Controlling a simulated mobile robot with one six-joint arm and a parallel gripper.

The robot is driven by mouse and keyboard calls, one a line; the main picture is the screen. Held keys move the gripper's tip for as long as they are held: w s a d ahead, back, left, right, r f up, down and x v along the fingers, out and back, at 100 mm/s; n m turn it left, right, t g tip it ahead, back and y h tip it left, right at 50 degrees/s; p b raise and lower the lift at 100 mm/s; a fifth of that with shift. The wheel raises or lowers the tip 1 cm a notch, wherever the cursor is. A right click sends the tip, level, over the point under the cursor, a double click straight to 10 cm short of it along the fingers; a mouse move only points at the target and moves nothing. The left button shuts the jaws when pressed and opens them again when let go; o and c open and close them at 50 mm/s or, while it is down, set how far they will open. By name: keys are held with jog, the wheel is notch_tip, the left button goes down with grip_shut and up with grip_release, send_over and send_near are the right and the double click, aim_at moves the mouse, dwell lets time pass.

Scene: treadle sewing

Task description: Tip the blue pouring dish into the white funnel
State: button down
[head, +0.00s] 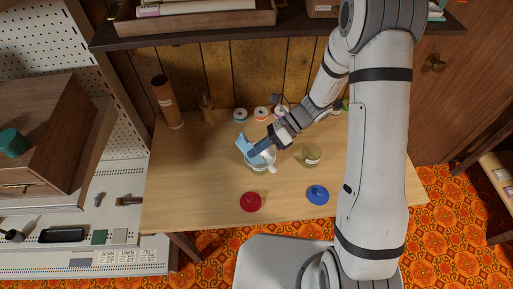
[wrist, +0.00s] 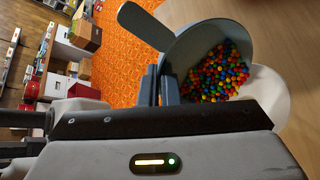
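The blue pouring dish (wrist: 205,42) holds many small coloured beads (wrist: 215,75), gathered toward its right side in the wrist view. It also shows in the head view (head: 243,142), above the table. My gripper (wrist: 167,88) is shut on the dish at its near edge; in the head view my gripper (head: 261,147) reaches it from the upper right. The white funnel (wrist: 268,92) shows just beyond and under the dish. In the head view the funnel (head: 268,162) is partly hidden by the dish and gripper. I cannot tell whether they touch.
A glass jar (head: 312,154) stands right of the funnel. A red lid (head: 250,201) and a blue lid (head: 318,194) lie at the front of the table (head: 195,190). Small spools (head: 262,113) line the back, near a brown tube (head: 166,101). The table's left front is clear.

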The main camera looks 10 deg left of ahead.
jog(key=shift+w+d+g+y, duration=0.85)
jog(key=shift+g+y, duration=0.15)
jog(key=shift+y, duration=0.1)
dwell(6.9)
